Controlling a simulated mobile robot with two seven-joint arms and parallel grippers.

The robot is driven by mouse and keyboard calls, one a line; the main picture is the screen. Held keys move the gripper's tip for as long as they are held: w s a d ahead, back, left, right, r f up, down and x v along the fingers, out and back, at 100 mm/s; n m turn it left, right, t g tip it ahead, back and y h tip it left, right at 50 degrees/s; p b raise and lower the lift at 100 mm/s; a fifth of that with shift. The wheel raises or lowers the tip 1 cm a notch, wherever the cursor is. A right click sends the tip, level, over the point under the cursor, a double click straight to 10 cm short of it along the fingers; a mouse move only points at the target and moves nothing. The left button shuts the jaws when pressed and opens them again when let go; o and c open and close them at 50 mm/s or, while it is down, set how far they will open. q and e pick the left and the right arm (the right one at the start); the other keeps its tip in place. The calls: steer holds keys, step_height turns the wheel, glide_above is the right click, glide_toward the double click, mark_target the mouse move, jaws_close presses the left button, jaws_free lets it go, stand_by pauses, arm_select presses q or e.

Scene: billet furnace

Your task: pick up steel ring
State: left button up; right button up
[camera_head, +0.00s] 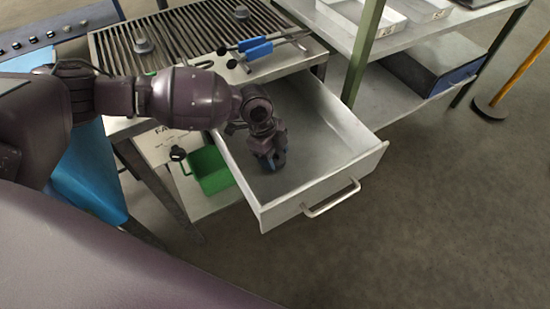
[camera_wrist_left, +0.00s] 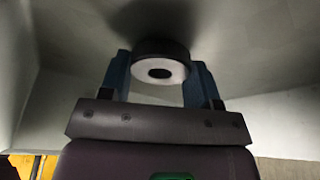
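The steel ring (camera_wrist_left: 160,70) shows in the left wrist view as a round piece with a pale face and a dark hole. It lies between the two blue fingers of my left gripper (camera_wrist_left: 158,82), with hardly any gap on either side. I cannot tell whether the fingers press on it. In the head view my left gripper (camera_head: 270,162) points down into the open grey drawer (camera_head: 335,155), near its left side. The ring is hidden there by the gripper. My right gripper is in neither view.
The drawer's front has a handle (camera_head: 331,198). A slatted table top (camera_head: 190,35) with blue-handled tongs (camera_head: 255,48) stands above and behind. A green bin (camera_head: 210,170) is left of the drawer. A shelf (camera_head: 385,105) with trays stands at the right. Floor in front is clear.

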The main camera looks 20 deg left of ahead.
arm_select(q)
steer(key=c, duration=0.5)
step_height(320, 180, up, 20)
steer(key=p, duration=0.4)
